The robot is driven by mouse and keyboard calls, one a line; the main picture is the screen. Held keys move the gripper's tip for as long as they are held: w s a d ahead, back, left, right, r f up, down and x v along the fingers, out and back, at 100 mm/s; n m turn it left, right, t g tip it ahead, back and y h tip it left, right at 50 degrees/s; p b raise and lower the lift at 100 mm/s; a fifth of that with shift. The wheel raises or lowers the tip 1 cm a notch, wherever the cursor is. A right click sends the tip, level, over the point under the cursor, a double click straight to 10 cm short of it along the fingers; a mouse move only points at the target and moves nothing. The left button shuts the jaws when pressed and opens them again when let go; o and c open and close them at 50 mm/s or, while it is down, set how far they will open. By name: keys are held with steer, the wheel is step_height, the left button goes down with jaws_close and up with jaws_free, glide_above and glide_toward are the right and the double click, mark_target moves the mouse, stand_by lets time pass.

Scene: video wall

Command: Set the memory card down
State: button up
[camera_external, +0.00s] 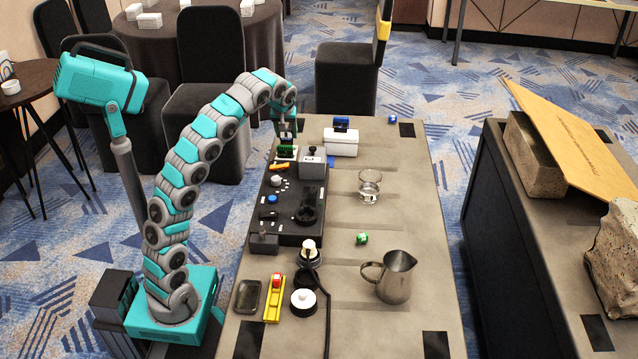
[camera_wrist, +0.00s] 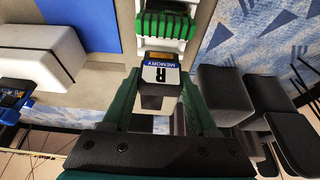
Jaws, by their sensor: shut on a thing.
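In the external view my gripper (camera_external: 287,130) points down over the far left end of the table, and the card cannot be made out there. Just beyond the card in the wrist view is a green ribbed piece (camera_wrist: 166,25) in a white holder (camera_wrist: 165,45). I cannot tell whether the card touches the holder.
A white box (camera_external: 341,146) with a blue and black item (camera_external: 341,124) on top stands right of my gripper. A black control panel (camera_external: 290,205), a glass (camera_external: 369,187) and a metal pitcher (camera_external: 396,279) stand nearer. The table's right side (camera_external: 410,200) has bare room.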

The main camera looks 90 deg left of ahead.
steer(key=shift+f, duration=1.15)
steer(key=shift+f, duration=0.2)
steer(key=o, duration=1.3)
steer(key=v, duration=1.2)
steer(key=shift+r, duration=0.2)
